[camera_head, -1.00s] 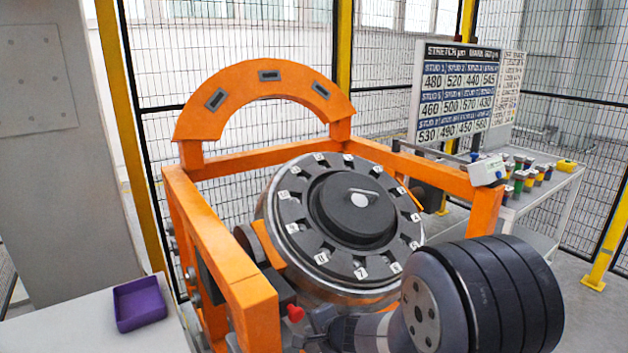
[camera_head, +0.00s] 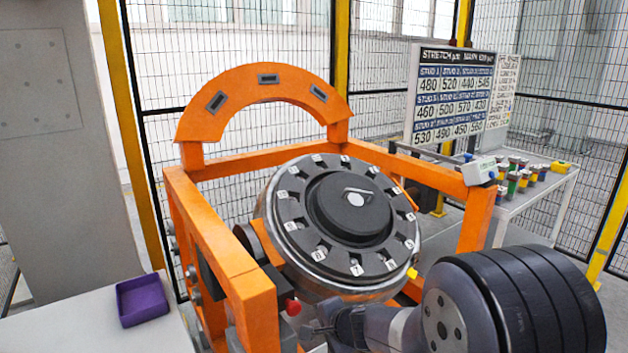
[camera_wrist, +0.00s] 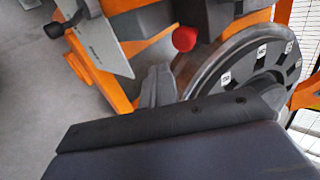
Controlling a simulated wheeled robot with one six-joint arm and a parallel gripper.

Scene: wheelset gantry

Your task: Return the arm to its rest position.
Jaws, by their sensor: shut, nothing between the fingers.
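My gripper (camera_head: 318,328) is at the bottom centre of the head view, low in front of the wheel unit and just below a red knob (camera_head: 293,307). Its small fingers look shut and empty. My gripper's dark body fills the bottom of the wrist view, with a grey finger-like part (camera_wrist: 156,88) beyond it. The round wheel unit (camera_head: 300,235), with a dark numbered ring, sits tilted in an orange frame (camera_head: 250,305). Contact between my gripper and the frame cannot be told.
The red knob also shows in the wrist view (camera_wrist: 185,39). A purple tray (camera_head: 142,300) stands on a pale table at left. A number board (camera_head: 452,97) and a bench with coloured items (camera_head: 520,175) stand at right. Mesh fencing closes the back.

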